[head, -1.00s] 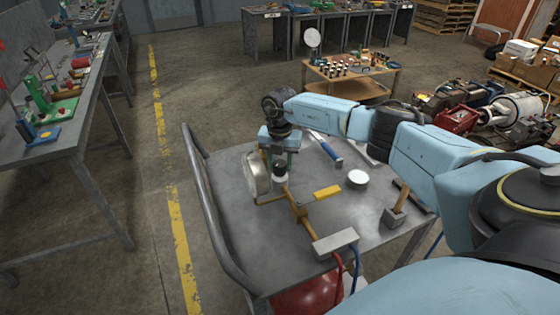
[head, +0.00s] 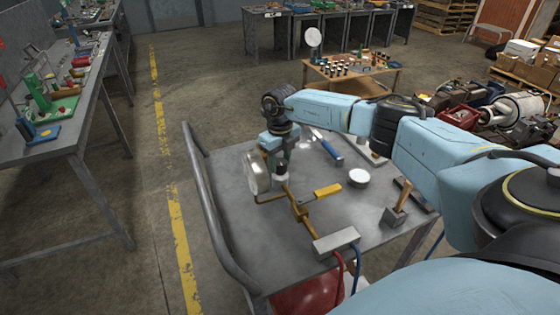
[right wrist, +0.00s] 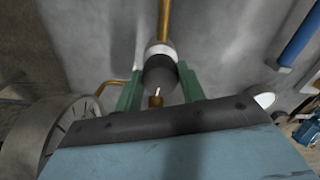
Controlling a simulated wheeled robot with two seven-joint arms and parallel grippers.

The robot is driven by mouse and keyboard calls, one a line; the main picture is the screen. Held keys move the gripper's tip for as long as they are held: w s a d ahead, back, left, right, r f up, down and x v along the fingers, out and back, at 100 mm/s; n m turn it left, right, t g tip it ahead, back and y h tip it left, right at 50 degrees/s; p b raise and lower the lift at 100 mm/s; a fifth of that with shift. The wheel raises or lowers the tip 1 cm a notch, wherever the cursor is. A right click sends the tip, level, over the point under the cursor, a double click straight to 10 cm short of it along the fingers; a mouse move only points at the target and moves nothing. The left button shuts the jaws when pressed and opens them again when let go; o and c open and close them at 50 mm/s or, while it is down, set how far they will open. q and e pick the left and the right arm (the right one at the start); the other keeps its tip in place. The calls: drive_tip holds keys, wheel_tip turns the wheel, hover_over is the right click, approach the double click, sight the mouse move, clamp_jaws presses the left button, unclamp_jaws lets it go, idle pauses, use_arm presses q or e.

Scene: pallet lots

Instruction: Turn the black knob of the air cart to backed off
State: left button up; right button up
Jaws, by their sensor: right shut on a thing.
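The air cart (head: 232,200) has a grey steel top carrying brass pipework (head: 298,210), with a round gauge (head: 252,174) at its left end. The black knob (right wrist: 159,72), above a white collar, stands on this pipework beside the gauge. My right gripper (right wrist: 160,84) is shut on the black knob, one green finger on each side. In the head view the right gripper (head: 281,167) reaches down over the knob and partly hides it. The knob's markings and turn angle cannot be read. My left gripper is not in view.
A yellow lever (head: 327,190) and a grey block (head: 336,240) with red and blue hoses are close to the right. A mallet (head: 395,216), a white round piece (head: 358,176) and a blue-handled tool (head: 331,149) lie on the cart. A tube handle (head: 208,205) edges the left.

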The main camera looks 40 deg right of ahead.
drive_tip(key=n, duration=0.4)
drive_tip(key=shift+n+b, duration=0.3)
drive_tip(key=shift+b, duration=0.1)
drive_tip(key=n, duration=0.3)
drive_tip(key=shift+n+b, duration=0.3)
drive_tip(key=shift+b, duration=0.05)
drive_tip(key=n+b, duration=0.1)
drive_tip(key=n, duration=0.8)
drive_tip(key=shift+b, duration=0.4)
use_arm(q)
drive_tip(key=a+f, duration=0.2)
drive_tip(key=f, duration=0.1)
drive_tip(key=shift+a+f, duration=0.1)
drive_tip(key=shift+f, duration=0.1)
use_arm(e)
drive_tip(key=shift+n, duration=0.4)
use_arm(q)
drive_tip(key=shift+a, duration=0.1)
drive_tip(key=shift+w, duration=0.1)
use_arm(e)
drive_tip(key=o, duration=1)
drive_tip(key=shift+c, duration=0.2)
